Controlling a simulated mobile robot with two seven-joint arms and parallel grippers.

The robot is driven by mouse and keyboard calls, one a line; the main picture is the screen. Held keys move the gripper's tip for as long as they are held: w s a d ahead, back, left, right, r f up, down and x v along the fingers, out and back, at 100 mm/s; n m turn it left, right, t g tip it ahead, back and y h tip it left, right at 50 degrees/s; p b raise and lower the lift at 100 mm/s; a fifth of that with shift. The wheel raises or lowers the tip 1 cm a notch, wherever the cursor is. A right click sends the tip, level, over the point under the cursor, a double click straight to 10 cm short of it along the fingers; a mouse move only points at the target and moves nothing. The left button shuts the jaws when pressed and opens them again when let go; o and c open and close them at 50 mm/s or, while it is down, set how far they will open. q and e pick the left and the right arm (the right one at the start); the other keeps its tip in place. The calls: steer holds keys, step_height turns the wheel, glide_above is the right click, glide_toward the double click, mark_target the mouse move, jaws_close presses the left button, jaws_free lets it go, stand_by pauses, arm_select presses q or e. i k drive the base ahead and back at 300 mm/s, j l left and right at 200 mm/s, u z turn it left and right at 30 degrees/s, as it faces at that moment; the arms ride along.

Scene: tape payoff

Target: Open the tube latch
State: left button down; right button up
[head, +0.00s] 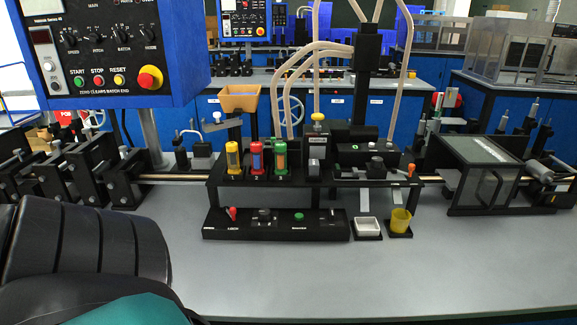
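Three upright tubes stand in a row on the black machine deck: a yellow one (233,157), a red and blue one (256,157) and a green one (281,157), with number marks below them. I cannot tell which part is the tube latch. A small orange-knobbed lever (411,170) stands at the deck's right end, and a yellow-capped post (318,118) stands right of the tubes. Neither gripper's fingers show. A large dark arm part of mine fills the lower left, well apart from the tubes.
A blue control box (110,45) hangs at upper left. A low black panel (275,224) with a red switch lies before the deck, beside a white tray (367,227) and a yellow cup (400,220). A clear-sided enclosure (480,170) stands right. The front table (330,285) is bare.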

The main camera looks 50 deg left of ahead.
mark_target(232, 211)
steer(key=k+l+u, duration=0.15)
steer(key=u, duration=0.25)
steer(key=k+l+u, duration=0.1)
steer(key=u, duration=1.3)
